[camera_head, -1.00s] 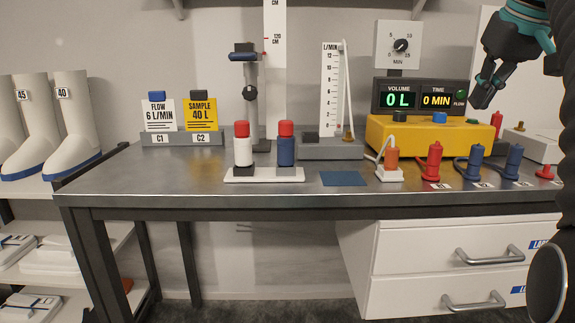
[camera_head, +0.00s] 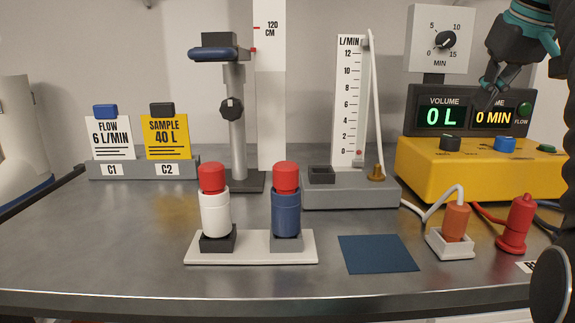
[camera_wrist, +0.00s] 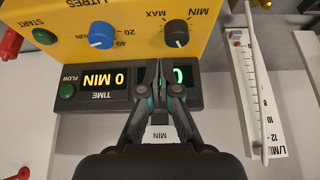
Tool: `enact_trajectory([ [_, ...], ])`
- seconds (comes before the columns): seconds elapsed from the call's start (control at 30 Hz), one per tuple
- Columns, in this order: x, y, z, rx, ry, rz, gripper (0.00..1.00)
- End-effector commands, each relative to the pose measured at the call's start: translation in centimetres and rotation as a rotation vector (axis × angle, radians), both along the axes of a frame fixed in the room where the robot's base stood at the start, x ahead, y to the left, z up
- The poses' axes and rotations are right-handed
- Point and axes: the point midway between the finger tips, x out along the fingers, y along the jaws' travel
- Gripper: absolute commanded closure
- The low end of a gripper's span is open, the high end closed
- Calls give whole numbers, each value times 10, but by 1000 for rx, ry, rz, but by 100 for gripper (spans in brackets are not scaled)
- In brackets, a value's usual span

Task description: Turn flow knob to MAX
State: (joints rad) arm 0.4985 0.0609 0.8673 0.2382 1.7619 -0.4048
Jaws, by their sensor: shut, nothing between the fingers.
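The flow knob is the black knob (camera_head: 451,143) on top of the yellow pump box (camera_head: 480,178). In the wrist view the flow knob (camera_wrist: 176,33) shows between the MIN and MAX labels, upside down; I cannot tell its exact setting. My gripper (camera_head: 486,97) is shut and empty, in front of the display reading 0 L and 0 MIN. In the wrist view my gripper (camera_wrist: 159,72) overlaps the display, its tips just short of the knob in the picture and apart from it.
A blue knob (camera_head: 504,144) sits right of the flow knob. The timer dial (camera_head: 446,40) stands behind. The flow meter (camera_head: 350,187) is left of the box. Orange (camera_head: 456,222) and red (camera_head: 518,225) plugs with cables stand in front.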

Motion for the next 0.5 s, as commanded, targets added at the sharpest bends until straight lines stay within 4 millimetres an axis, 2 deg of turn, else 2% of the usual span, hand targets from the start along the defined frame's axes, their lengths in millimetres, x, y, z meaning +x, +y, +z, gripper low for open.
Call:
enact_trajectory([
  [0.2,3,14,-23,0,2,30,100],
  [0.3,5,16,-38,0,0,34,100],
  [0.5,5,16,-56,0,0,33,100],
])
